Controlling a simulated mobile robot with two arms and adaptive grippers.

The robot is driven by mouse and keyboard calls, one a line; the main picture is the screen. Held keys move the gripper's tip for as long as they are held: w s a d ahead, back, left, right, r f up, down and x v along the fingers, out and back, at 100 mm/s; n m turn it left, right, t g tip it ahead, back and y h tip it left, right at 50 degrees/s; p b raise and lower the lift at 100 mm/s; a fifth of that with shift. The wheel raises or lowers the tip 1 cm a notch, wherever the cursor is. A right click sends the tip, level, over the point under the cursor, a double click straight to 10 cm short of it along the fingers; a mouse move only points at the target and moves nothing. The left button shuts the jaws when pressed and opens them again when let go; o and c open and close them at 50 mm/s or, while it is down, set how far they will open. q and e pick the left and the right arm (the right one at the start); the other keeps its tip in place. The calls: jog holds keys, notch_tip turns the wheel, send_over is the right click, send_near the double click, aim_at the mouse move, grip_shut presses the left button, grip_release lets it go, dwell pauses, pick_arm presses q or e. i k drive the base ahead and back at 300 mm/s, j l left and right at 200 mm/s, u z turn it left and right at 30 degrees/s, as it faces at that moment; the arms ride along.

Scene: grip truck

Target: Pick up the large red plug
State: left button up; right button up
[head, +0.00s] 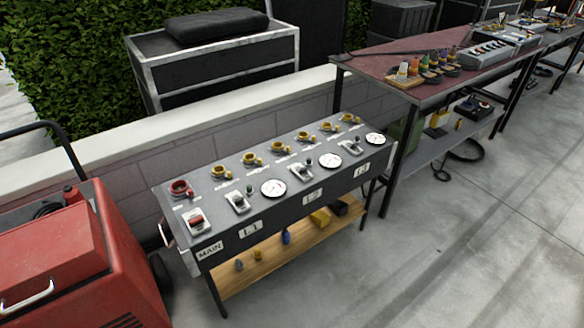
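A large red round plug or socket fitting (180,187) sits at the left end of the grey control panel (215,178), above the MAIN label. It is bigger than the yellow round fittings (249,158) in the same row. From here I cannot tell whether it is a loose plug or part of the panel. Neither of my grippers is in view.
A red wheeled machine (60,250) stands at the left, close to the panel. A wooden shelf (275,266) under the panel holds small items. A dark red table (400,58) with tools stands at back right. Concrete floor (450,260) at front right is clear.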

aim_at(72, 195)
jog(key=u, duration=1.6)
